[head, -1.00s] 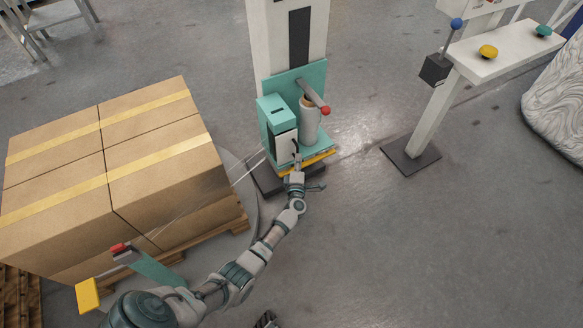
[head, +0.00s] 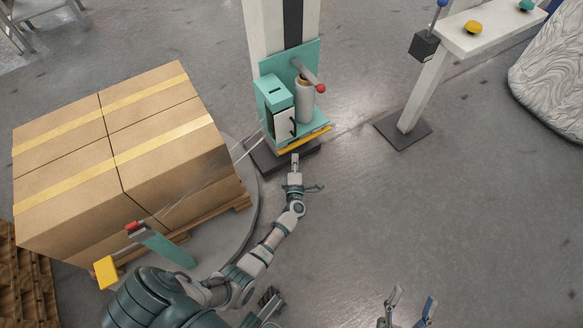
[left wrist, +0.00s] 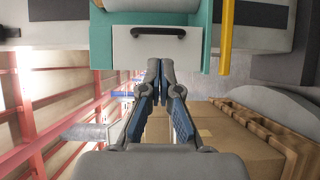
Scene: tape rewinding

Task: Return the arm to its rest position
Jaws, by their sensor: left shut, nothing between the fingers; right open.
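My left arm reaches up from the lower left in the head view. Its gripper (head: 295,160) is shut and empty, just in front of the teal wrapping machine (head: 273,88) and apart from it. In the left wrist view the closed fingertips (left wrist: 160,68) point at the machine's white door (left wrist: 157,52), which has a dark handle (left wrist: 158,32). My right gripper (head: 409,305) is open and empty over bare floor at the bottom of the head view.
Taped cardboard boxes (head: 160,135) stand on a wooden pallet (head: 205,222) on a round turntable (head: 250,205) at left, with film stretched to the machine. A film roll (head: 304,103) sits in the machine. A button stand (head: 425,95) is at upper right. Floor between is clear.

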